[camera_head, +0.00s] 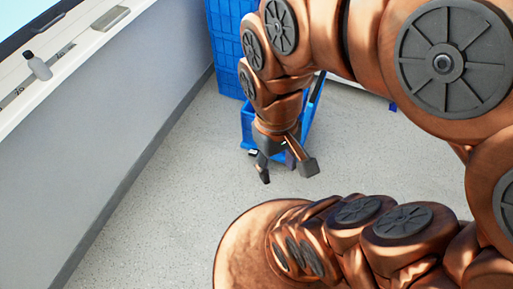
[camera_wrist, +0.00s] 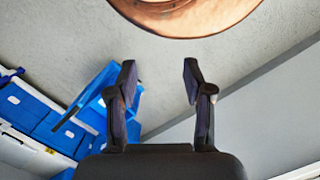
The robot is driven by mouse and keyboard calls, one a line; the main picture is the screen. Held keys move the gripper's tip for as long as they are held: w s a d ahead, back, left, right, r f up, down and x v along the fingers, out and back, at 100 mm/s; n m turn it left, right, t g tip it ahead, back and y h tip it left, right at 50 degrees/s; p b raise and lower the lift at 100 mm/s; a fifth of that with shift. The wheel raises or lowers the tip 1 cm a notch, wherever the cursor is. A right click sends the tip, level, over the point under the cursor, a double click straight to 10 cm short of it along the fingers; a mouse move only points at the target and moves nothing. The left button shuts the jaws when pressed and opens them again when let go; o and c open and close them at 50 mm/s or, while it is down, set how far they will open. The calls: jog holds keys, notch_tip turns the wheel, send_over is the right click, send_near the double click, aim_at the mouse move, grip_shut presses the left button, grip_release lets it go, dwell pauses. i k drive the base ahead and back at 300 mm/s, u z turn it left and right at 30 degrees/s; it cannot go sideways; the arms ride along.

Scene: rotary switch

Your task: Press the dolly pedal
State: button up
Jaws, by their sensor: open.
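My gripper (camera_head: 286,170) points down above the grey floor, with its two dark fingers spread and nothing between them. It also shows open in the wrist view (camera_wrist: 159,72). A blue dolly-like frame (camera_head: 247,122) is on the floor, partly hidden behind my gripper in the head view. In the wrist view the blue frame (camera_wrist: 92,92) is left of the left finger. No pedal can be clearly made out, and contact cannot be judged.
Tall blue crates (camera_head: 226,45) stand behind the frame; blue crates with white labels also show in the wrist view (camera_wrist: 30,110). The floor between counter and gripper is clear.

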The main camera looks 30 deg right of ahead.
aim_at(254, 152)
jog(key=u, duration=1.45)
jog(key=i, duration=0.5)
jog(key=z, duration=1.35)
